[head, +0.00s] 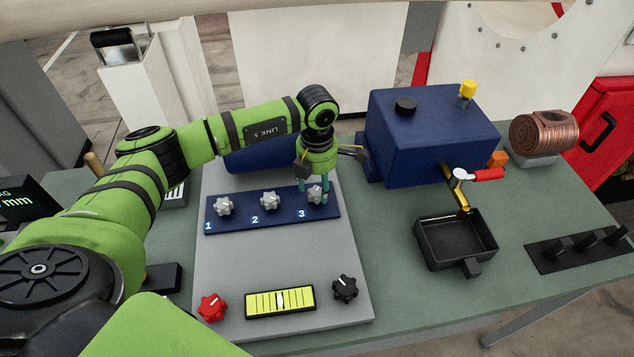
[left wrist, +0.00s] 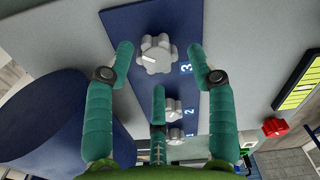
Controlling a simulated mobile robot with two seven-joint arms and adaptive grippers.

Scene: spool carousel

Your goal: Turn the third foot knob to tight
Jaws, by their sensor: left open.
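The third foot knob (head: 315,195) is a light grey lobed knob beside the number 3 on a dark blue strip (head: 240,224). It also shows in the left wrist view (left wrist: 156,54), with a white pointer line on it. My left gripper (head: 318,198) hangs over this knob, its teal fingers pointing down. In the left wrist view the fingers (left wrist: 163,75) are open and spread around the knob's near side, with a gap to it. The fingers partly hide the knob in the head view. Knobs 1 (head: 224,206) and 2 (head: 270,201) are alike. My right gripper is not in view.
A yellow level gauge (head: 281,301) lies between a red knob (head: 212,307) and a black knob (head: 345,288) on the grey plate. A blue box (head: 425,140) with a red-handled tap stands right, above a black tray (head: 430,250). A copper coil (head: 545,132) is farther right.

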